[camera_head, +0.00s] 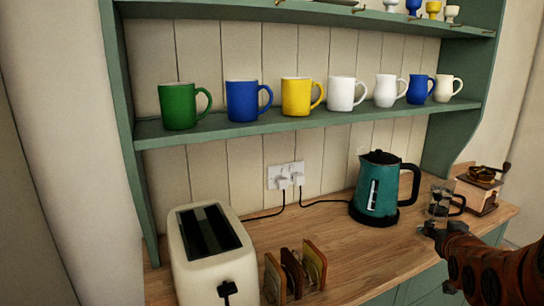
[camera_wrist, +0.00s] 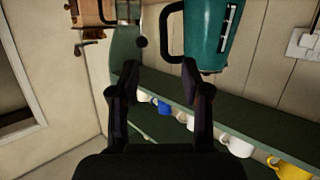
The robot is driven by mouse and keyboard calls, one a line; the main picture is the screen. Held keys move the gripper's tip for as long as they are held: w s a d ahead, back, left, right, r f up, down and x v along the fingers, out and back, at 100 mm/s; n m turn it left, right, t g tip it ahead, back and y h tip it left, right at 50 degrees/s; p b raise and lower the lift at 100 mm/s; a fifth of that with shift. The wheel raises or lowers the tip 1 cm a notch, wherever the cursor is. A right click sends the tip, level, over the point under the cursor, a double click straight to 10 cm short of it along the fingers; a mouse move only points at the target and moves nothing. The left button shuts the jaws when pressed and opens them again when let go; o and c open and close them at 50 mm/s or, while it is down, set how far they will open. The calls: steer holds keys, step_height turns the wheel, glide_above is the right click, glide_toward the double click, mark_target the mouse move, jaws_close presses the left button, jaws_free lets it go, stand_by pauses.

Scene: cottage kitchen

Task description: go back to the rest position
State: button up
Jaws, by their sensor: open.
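My gripper (camera_head: 432,231) is at the right of the head view, just in front of a clear glass cup with a dark handle (camera_head: 439,198), over the front of the wooden counter. In the wrist view my gripper (camera_wrist: 160,75) shows two dark fingers spread apart with nothing between them. That view is turned over, with the teal kettle (camera_wrist: 208,35) near the fingertips at the top.
The kettle (camera_head: 378,190) stands on the wooden counter (camera_head: 350,255). A grinder (camera_head: 480,188) is at the right, a cream toaster (camera_head: 208,260) and rack (camera_head: 293,272) at the left. Several mugs stand on the green shelf (camera_head: 300,122) above.

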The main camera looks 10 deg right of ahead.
steer(key=s+a+f+n+g+y+b, duration=0.1)
steer(key=s+a+f+g+y+b, duration=0.2)
steer(key=a+f, duration=0.4)
steer(key=s+a+f+n+g+b, duration=0.1)
steer(key=s+a+f+g, duration=0.25)
steer(key=a+f, duration=0.3)
steer(key=s+a+f+g+y+b, duration=0.1)
steer(key=s+a+f+g, duration=0.1)
steer(key=s+a+f, duration=0.3)
steer(key=s+a+n+g+y+b, duration=0.1)
steer(key=s+a+g, duration=0.15)
steer(key=s, duration=0.35)
steer(key=s+a+f+g+y+b, duration=0.1)
steer(key=s+a+f+g, duration=0.1)
steer(key=s+a+f, duration=0.3)
steer(key=s+a+r+n+g, duration=0.1)
steer(key=s+a+r+g, duration=0.2)
steer(key=s, duration=0.7)
steer(key=s+p+v, duration=0.2)
steer(key=p+v, duration=1.1)
steer(key=v, duration=0.2)
steer(key=shift+d+r+t+p, duration=0.2)
steer(key=shift+t+p, duration=0.1)
steer(key=shift+p, duration=0.05)
